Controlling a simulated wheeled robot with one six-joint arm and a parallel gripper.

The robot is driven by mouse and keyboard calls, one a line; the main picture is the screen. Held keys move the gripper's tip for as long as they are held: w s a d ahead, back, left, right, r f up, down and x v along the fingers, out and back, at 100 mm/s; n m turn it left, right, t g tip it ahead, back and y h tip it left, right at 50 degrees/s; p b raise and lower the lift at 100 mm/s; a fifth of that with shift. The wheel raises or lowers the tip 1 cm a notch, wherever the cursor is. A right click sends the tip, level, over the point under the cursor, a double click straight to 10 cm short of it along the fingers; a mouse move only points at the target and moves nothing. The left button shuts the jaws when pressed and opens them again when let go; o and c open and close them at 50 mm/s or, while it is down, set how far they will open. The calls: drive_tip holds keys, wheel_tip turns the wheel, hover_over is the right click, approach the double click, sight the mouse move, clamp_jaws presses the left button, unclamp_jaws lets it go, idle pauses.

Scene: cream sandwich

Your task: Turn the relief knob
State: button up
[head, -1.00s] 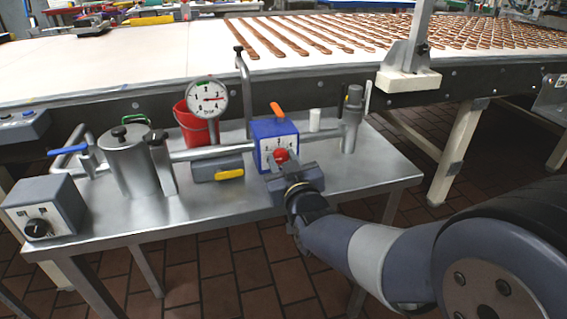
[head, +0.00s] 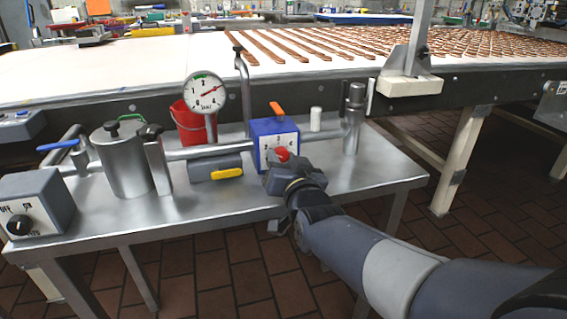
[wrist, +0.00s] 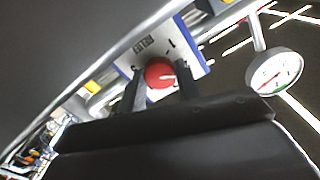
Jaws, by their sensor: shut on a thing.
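The relief knob (head: 282,154) is a red round knob on the white scale face of a blue box (head: 262,130) on the steel table. In the wrist view the red knob (wrist: 159,73) has a white pointer mark, and the plate around it (wrist: 140,50) carries the word RELIEF and numbers. My gripper (head: 276,166) reaches the knob from the front right. Its two dark fingers (wrist: 160,84) stand on either side of the knob, shut on it. In the head view the gripper hides the lower part of the scale.
A round pressure gauge (head: 206,92) stands left of the box, with a red bucket (head: 188,124) behind. An orange lever (head: 277,108) tops the box. A steel pot (head: 124,165) and a grey dial box (head: 36,204) stand further left. The conveyor (head: 150,66) runs behind.

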drive_tip(key=o, duration=1)
drive_tip(key=p+v, duration=0.2)
drive_tip(key=v, duration=0.8)
drive_tip(key=shift+s, duration=0.4)
drive_tip(key=shift+w, duration=0.1)
